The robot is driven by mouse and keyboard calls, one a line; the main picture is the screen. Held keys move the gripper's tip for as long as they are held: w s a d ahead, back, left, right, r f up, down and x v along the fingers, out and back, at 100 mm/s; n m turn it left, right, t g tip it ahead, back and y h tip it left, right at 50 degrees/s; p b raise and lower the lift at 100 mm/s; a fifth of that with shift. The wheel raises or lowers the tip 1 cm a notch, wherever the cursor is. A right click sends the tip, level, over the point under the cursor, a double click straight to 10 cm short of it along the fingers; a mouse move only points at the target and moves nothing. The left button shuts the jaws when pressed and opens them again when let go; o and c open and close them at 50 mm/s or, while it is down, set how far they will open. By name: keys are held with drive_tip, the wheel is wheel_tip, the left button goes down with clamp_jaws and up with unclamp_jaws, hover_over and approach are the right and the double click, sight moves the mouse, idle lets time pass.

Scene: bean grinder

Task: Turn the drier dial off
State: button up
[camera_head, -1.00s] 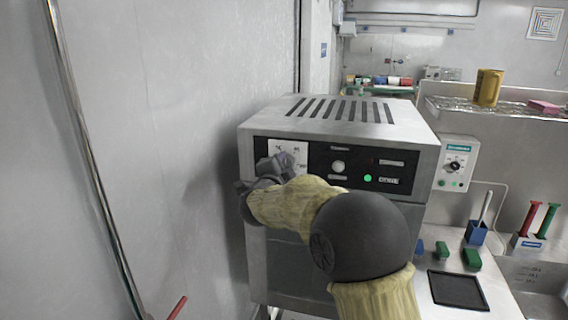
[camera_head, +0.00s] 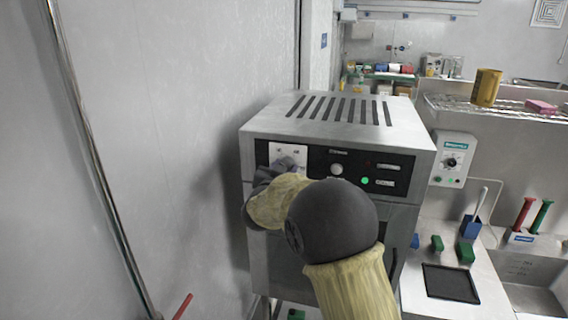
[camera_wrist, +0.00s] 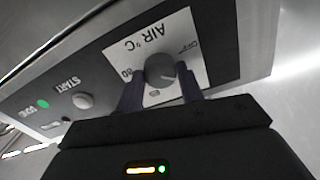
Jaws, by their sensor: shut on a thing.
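The drier (camera_head: 330,130) is a grey metal box with a slotted top and a black control panel, standing beside the left wall. Its dial (camera_wrist: 159,70) is a round grey knob on a white plate marked "AIR °C", and it shows upside down in the wrist view. My gripper (camera_wrist: 160,90) is at the dial, with one dark finger on each side of the knob, shut on it. In the head view my gripper (camera_head: 272,172) and arm cover the dial and the lower part of its white plate (camera_head: 289,152). A green light (camera_head: 364,180) is lit on the panel.
A round start button (camera_wrist: 83,100) sits beside the dial plate. The wall (camera_head: 170,130) is close on the left. On the right are a control box (camera_head: 452,158), a dark tray (camera_head: 450,283), green blocks, a blue holder and a sink.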

drive_tip(key=shift+s+f+n+p, duration=0.1)
drive_tip(key=shift+f+n+p, duration=0.1)
drive_tip(key=shift+n+p, duration=1.85)
drive_tip(key=shift+f+n+p, duration=0.2)
drive_tip(key=shift+n+p, duration=0.85)
drive_tip(key=shift+n, duration=1.9)
drive_tip(key=o, duration=0.8)
drive_tip(key=shift+o, duration=1)
drive_tip(key=shift+r, duration=0.2)
drive_tip(key=shift+s, duration=0.1)
drive_tip(key=s+a+b, duration=0.3)
drive_tip(key=s+b, duration=0.4)
drive_tip(key=s, duration=1)
drive_tip(key=shift+a, duration=0.2)
